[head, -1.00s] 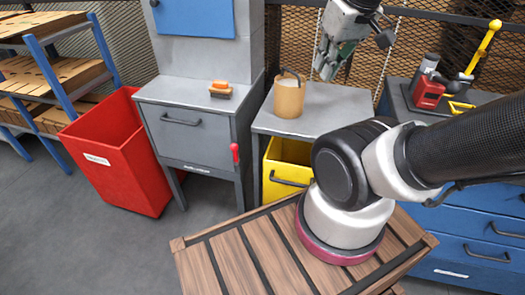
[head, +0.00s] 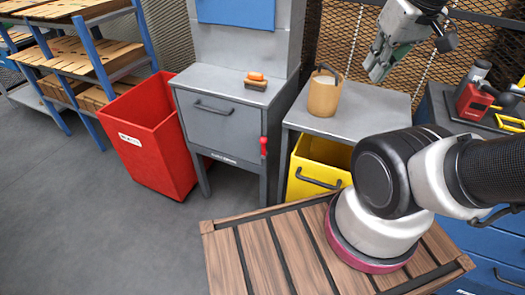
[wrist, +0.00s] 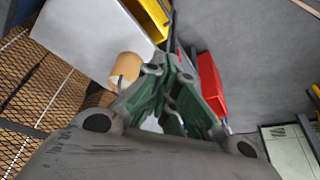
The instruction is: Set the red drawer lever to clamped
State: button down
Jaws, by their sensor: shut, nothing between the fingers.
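The red lever (head: 264,146) hangs on the right front edge of the grey drawer cabinet (head: 228,162), beside its closed drawer (head: 222,122). It looks upright in the head view, with its red grip low. My gripper (head: 374,70) is raised above the grey side table, to the right of the lever and apart from it. Its fingers are shut and empty. In the wrist view the gripper (wrist: 168,72) covers the middle, and I cannot make out the lever there.
A tan canister (head: 324,94) stands on the side table (head: 376,108) with a yellow bin (head: 318,164) below. A red bin (head: 150,145) stands left of the cabinet. A brush (head: 256,81) lies on the cabinet top. A slatted wooden top (head: 262,250) is in front. Grey floor is free at left.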

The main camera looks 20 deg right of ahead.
jog(key=w+a+f+n+g+h, duration=0.4)
jog(key=a+f+n, duration=0.2)
jog(key=f, duration=0.5)
jog(key=w+a+f+n+g+h, duration=0.35)
jog(key=a+f+n, duration=0.25)
jog(key=f, duration=0.5)
jog(key=w+a+f+n+t+h, duration=0.2)
jog(key=f+n+t+h, duration=0.2)
jog(key=f+n, duration=0.55)
jog(key=w+a+f+n+t+h, duration=0.1)
jog(key=f+n+t+h, duration=0.35)
jog(key=f+n, duration=0.55)
jog(key=w+a+f+n+t+y, duration=0.2)
jog(key=w+a+n+t, duration=0.3)
jog(key=n, duration=0.3)
jog(key=shift+w+a+f, duration=0.35)
jog(key=shift+w+f, duration=0.2)
jog(key=shift+f, duration=0.25)
